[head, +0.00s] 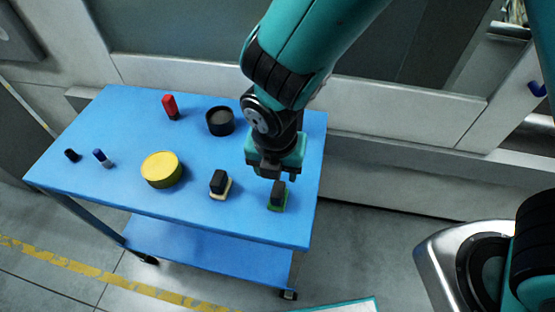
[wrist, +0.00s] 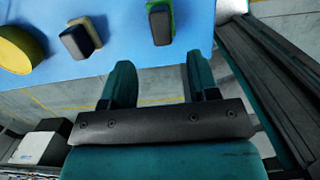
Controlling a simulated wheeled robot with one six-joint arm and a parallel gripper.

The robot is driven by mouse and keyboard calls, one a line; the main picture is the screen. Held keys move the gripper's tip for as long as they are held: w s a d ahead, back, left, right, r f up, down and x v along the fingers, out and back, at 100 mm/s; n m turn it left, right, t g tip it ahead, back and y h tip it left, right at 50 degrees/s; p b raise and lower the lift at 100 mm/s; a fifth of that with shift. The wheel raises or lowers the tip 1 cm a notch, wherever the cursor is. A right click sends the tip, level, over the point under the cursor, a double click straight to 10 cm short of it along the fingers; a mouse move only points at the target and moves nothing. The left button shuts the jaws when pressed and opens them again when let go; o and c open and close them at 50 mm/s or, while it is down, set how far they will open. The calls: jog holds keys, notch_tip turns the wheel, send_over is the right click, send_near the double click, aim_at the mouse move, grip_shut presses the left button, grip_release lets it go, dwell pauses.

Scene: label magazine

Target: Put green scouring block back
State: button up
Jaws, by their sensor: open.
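The green scouring block (head: 284,207) lies on the blue table near its right front corner, with a dark grip block (head: 278,191) on top of it. In the wrist view, the green scouring block (wrist: 173,5) shows at the top edge, mostly behind its dark grip (wrist: 160,25). My gripper (head: 274,175) is above and just behind the block in the head view. In the wrist view, my gripper (wrist: 161,78) has its two fingers spread apart with nothing between them. The block lies beyond the fingertips.
The blue table (head: 120,140) also holds a similar block with a pale base (head: 220,185), a yellow round tin (head: 162,169), a black round container (head: 220,121), a red item (head: 170,106), a blue-and-white item (head: 102,158) and a small dark item (head: 72,155). A wall stands behind.

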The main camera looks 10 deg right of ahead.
jog(key=shift+s+r, duration=0.2)
jog(key=shift+r, duration=1.5)
jog(key=s+d+r+m+y, duration=0.2)
jog(key=s+d+r+m, duration=0.2)
jog(key=r+m, duration=0.4)
jog(key=s+d+r+m+g+y, duration=0.1)
jog(key=s+d+r+m, duration=0.4)
jog(key=m, duration=1.2)
notch_tip(320, 180, up, 3)
jog(key=shift+s+d+f+y, duration=0.1)
jog(key=shift+s+d+y, duration=0.05)
jog(key=shift+d+y, duration=0.6)
jog(key=shift+a, duration=0.15)
